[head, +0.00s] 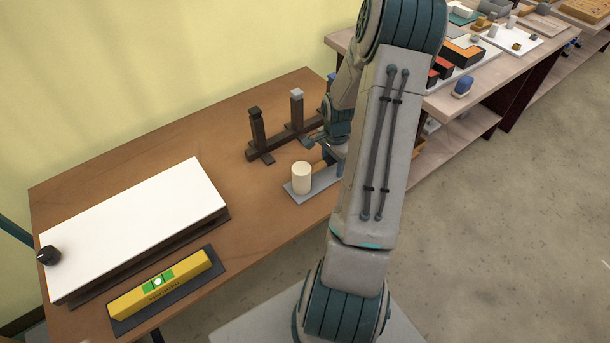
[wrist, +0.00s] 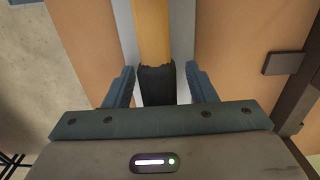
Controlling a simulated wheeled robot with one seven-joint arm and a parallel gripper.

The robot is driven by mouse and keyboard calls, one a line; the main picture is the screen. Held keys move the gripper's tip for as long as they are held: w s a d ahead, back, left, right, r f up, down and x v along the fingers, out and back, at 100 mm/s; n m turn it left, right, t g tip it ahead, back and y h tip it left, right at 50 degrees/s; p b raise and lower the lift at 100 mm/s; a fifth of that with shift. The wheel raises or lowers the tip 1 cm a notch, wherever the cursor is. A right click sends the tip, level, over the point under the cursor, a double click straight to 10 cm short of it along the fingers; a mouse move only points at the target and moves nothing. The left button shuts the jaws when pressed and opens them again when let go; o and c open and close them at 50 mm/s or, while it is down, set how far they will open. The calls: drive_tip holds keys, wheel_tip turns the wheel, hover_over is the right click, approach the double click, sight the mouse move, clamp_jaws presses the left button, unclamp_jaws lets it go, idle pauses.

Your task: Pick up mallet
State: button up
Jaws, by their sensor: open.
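The mallet (head: 301,178) lies on a grey mat (head: 296,196) near the table's right end. Its pale cylindrical head faces my body camera, and its tan handle runs back toward my gripper (head: 334,150), mostly hidden by my arm. In the wrist view the handle (wrist: 153,33) is tan with a black grip end (wrist: 157,85). My gripper (wrist: 159,72) is open, with one finger on each side of the black grip and a visible gap on both sides. The mallet head is outside the wrist view.
A dark rack with upright posts (head: 257,132) stands behind the mallet, close to my gripper. A white-topped lightbox (head: 140,225) and a yellow spirit level (head: 160,285) on a dark mat are to the left. Bare wooden table (head: 245,215) lies between. Another cluttered table (head: 440,100) stands at right.

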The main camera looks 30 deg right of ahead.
clamp_jaws()
drive_tip(key=shift+r, duration=0.1)
drive_tip(key=shift+r, duration=0.5)
drive_tip(key=r, duration=0.2)
drive_tip(key=s+r, duration=0.1)
drive_tip(key=shift+s+d+r+b, duration=0.15)
drive_tip(key=shift+r+b, duration=0.15)
drive_tip(key=shift+r, duration=0.1)
drive_tip(key=s+d+r, duration=0.1)
drive_tip(key=s+r, duration=0.5)
drive_tip(key=s, duration=0.4)
drive_tip(key=shift+s+d, duration=0.15)
drive_tip(key=shift+d, duration=0.05)
drive_tip(key=shift+r, duration=0.1)
